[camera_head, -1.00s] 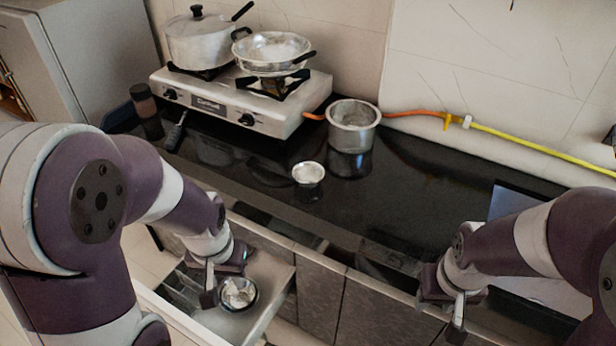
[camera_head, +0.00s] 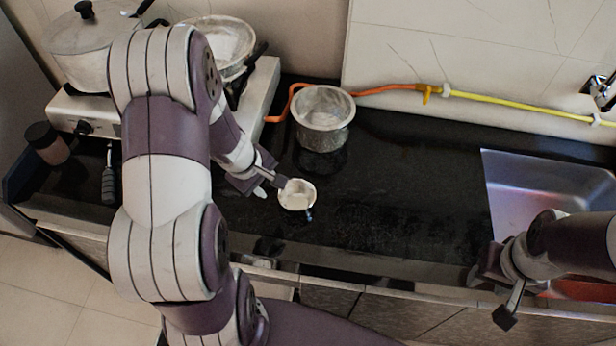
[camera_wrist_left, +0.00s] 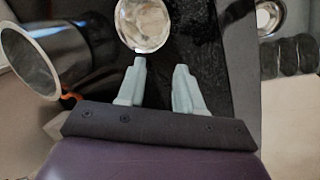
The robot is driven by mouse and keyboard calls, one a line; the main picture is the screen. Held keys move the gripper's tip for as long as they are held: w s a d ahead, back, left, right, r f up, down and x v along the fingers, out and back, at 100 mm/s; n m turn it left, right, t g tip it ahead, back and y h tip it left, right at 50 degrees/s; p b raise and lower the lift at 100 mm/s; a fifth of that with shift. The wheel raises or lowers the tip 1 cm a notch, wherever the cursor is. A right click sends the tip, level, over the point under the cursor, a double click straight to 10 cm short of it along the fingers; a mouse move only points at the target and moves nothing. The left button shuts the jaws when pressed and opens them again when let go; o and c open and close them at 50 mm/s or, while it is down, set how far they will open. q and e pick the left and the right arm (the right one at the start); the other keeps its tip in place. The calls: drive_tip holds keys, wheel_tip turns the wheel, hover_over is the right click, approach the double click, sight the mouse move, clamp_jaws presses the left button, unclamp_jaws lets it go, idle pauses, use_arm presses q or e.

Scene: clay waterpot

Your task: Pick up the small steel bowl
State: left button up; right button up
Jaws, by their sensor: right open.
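A small steel bowl (camera_head: 297,195) sits upright on the black counter, in front of the steel pot. It also shows in the left wrist view (camera_wrist_left: 144,24), just beyond the fingertips and nearer the left finger. My left gripper (camera_head: 272,187) is beside the bowl on its left, with its fingers apart and nothing between them in the left wrist view (camera_wrist_left: 160,66). Whether a fingertip touches the bowl is unclear. A second small steel bowl (camera_wrist_left: 268,16) shows at the wrist view's top right, beyond the counter edge. My right gripper (camera_head: 497,300) is open and empty near the counter's front edge.
The steel pot (camera_head: 323,118) stands behind the bowl, near the orange hose (camera_head: 380,90). A stove with a lidded pot (camera_head: 85,45) and a pan (camera_head: 222,45) is at back left, partly hidden by my arm. The sink (camera_head: 545,185) is at right. The counter between is clear.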

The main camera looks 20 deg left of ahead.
sight(282, 202)
use_arm(q)
drive_tip(key=d+f+b, duration=0.2)
drive_tip(key=d+f, duration=0.2)
drive_tip(key=f, duration=0.1)
drive_tip(key=shift+d, duration=0.35)
drive_tip(key=w+f, duration=0.1)
drive_tip(key=f, duration=0.1)
drive_tip(key=w+a+f, duration=0.1)
drive_tip(key=f, duration=0.1)
drive_tip(key=a+f+b, duration=0.1)
drive_tip(key=f, duration=0.1)
drive_tip(key=shift+w+f, duration=0.15)
drive_tip(key=shift+w, duration=0.25)
drive_tip(key=shift+s+d+r, duration=0.3)
drive_tip(key=shift+d, duration=0.15)
drive_tip(key=shift+s+d+r, duration=0.1)
drive_tip(key=shift+d, duration=0.1)
drive_tip(key=shift+c, duration=1)
drive_tip(key=shift+d, duration=0.15)
clamp_jaws()
drive_tip(key=shift+a, duration=0.3)
use_arm(e)
drive_tip(key=d+f, duration=0.1)
drive_tip(key=s+f, duration=0.1)
drive_tip(key=d+f, duration=0.1)
drive_tip(key=shift+s+d, duration=0.3)
